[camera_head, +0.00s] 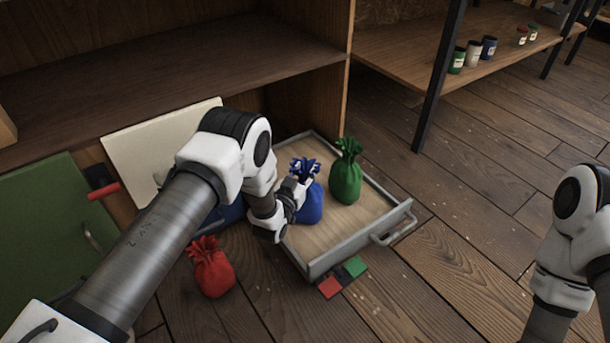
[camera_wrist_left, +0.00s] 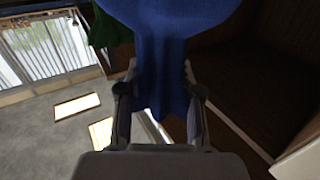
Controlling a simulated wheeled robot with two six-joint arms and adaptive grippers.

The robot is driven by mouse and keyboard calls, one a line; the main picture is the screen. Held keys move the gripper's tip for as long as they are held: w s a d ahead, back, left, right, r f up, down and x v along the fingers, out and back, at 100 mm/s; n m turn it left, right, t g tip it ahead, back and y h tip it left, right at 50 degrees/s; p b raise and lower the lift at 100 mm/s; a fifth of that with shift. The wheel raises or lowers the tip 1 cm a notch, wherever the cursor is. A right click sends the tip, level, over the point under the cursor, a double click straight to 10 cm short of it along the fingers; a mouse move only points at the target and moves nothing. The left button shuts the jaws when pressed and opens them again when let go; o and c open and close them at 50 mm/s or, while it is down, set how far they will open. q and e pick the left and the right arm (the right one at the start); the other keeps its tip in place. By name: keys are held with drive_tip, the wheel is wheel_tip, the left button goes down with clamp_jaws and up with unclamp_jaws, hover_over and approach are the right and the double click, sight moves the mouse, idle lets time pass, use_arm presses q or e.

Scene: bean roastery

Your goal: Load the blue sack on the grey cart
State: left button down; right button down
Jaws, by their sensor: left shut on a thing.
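The blue sack (camera_head: 311,206) is over the wooden floor of a grey-rimmed, drawer-like tray (camera_head: 402,212) with a handle. I cannot tell whether it touches that floor. My left gripper (camera_head: 291,196) is shut on the sack near its gathered neck. In the left wrist view the blue cloth (camera_wrist_left: 163,60) fills the space between my left gripper's fingers (camera_wrist_left: 160,105). No other grey thing like a cart shows clearly, and I cannot tell whether the tray is the cart. My right arm shows at the right edge, but its gripper is outside the picture.
A green sack (camera_head: 345,175) stands in the tray beside the blue one. A red sack (camera_head: 212,270) stands on the floor at the left. A wooden shelf unit (camera_head: 170,85) rises behind. Jars (camera_head: 473,53) stand on a shelf at upper right. The floor at right is clear.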

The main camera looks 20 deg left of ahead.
use_arm(q)
drive_tip(key=c, duration=0.8)
unclamp_jaws()
drive_tip(key=shift+o, duration=0.2)
drive_tip(key=shift+s+r, duration=0.15)
drive_tip(key=shift+r, duration=0.05)
drive_tip(key=s+a+f+g+p, duration=0.1)
drive_tip(key=s+f+g+p, duration=0.2)
drive_tip(key=s, duration=0.6)
drive_tip(key=s+a+f+n+g+y+p, duration=0.1)
drive_tip(key=s+a+f+g, duration=0.2)
drive_tip(key=s, duration=0.7)
drive_tip(key=s+f+g+p, duration=0.2)
drive_tip(key=s+f+g, duration=0.25)
drive_tip(key=s, duration=0.45)
drive_tip(key=s+r+g, duration=0.3)
drive_tip(key=s+g, duration=0.5)
drive_tip(key=s, duration=1)
wheel_tip(320, 180, up, 40)
drive_tip(key=p, duration=4.1)
drive_tip(key=shift+w+a+r+n+y, duration=0.2)
drive_tip(key=shift+w+n+y, duration=0.1)
drive_tip(key=shift+y, duration=0.1)
